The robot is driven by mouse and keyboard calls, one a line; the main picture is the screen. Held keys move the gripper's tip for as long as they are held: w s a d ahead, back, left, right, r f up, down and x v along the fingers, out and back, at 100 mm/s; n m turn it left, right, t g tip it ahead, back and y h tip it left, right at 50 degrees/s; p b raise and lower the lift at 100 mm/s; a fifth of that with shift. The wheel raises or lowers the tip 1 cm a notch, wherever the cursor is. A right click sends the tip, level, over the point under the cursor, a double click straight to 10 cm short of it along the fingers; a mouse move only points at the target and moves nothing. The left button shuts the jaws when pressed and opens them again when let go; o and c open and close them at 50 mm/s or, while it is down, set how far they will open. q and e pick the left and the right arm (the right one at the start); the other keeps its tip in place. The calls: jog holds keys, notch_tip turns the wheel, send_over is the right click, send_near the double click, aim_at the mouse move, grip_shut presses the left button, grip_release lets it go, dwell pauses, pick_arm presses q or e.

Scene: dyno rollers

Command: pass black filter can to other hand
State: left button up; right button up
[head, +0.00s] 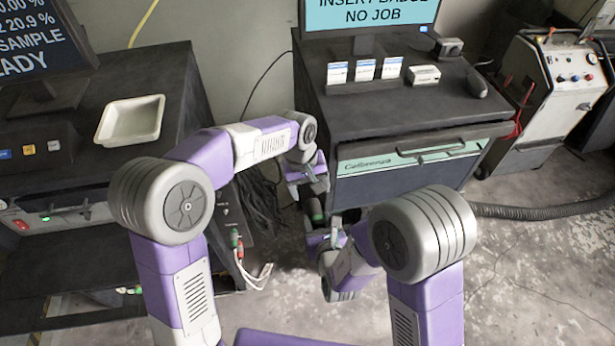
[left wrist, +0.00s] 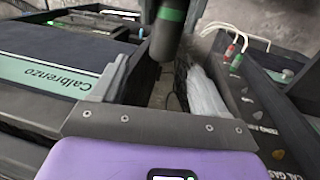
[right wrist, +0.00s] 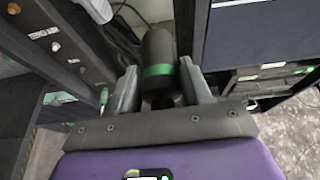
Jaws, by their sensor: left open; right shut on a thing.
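The black filter can (head: 316,211) has a green band and is held in the air in front of the dark cabinet. My right gripper (head: 327,228) is shut on it from below; in the right wrist view the can (right wrist: 158,68) sits between the fingers at its green band. My left gripper (head: 310,188) is just above, open. In the left wrist view the can's bare black end (left wrist: 165,42) points in between the open fingers, and the right fingers flank the band. Whether the left fingers touch it I cannot tell.
The dark cabinet (head: 400,195) labelled Calbrenzo stands close behind and right of the grippers. A bench with a white tray (head: 131,120) is at left. Black cables (head: 262,205) hang between them.

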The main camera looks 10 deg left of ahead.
aim_at(314, 201)
pick_arm(q)
jog(key=f, duration=0.4)
jog(key=d+f, duration=0.1)
jog(key=f, duration=0.2)
jog(key=shift+w, duration=0.2)
jog(key=shift+c, duration=0.5)
jog(key=shift+r, duration=0.1)
jog(key=c, duration=0.9)
jog(key=shift+c, duration=0.9)
pick_arm(e)
jog(key=o, duration=1.1)
jog(key=shift+o, duration=0.2)
